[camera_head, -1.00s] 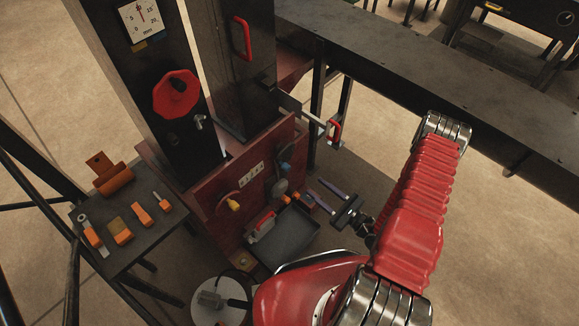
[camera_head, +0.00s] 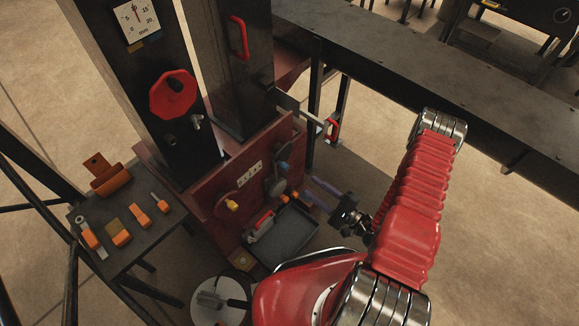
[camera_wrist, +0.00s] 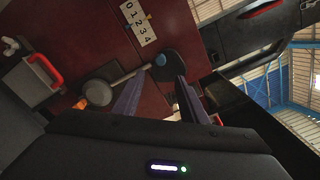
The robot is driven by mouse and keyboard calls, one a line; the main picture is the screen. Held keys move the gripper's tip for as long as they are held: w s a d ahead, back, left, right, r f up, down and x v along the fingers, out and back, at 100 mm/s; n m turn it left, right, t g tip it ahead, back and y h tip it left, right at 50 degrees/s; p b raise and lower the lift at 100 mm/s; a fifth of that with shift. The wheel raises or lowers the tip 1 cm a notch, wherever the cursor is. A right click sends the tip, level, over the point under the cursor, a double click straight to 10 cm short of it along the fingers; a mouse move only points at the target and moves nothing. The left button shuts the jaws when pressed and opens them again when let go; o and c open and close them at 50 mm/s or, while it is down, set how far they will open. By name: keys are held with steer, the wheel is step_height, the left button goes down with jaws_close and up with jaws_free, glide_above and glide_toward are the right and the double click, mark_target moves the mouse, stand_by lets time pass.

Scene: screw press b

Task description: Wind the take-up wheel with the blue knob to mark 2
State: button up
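The take-up wheel is a dark disc (camera_wrist: 171,66) on the red panel, with a blue knob (camera_wrist: 160,60) at its edge. The blue knob also shows small in the head view (camera_head: 283,167). A white plate marked 0 to 4 (camera_wrist: 138,22) lies beside the wheel; I cannot tell which mark the wheel points to. My gripper (camera_wrist: 160,79) is open, its two purple fingers spread with nothing held. In the wrist view the blue knob appears just beyond the gap between the fingertips; contact cannot be told. In the head view my gripper (camera_head: 319,193) is right of the panel.
A grey disc with a rod (camera_wrist: 96,93) and an orange tip sits beside the wheel. A grey tray (camera_head: 284,232) lies below. A red handle (camera_head: 333,130) juts out above. A tool table (camera_head: 150,238) stands left.

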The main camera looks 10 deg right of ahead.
mark_target(288, 168)
steer(key=shift+w, duration=0.1)
steer(key=shift+x, duration=6.85)
steer(key=shift+c, duration=0.4)
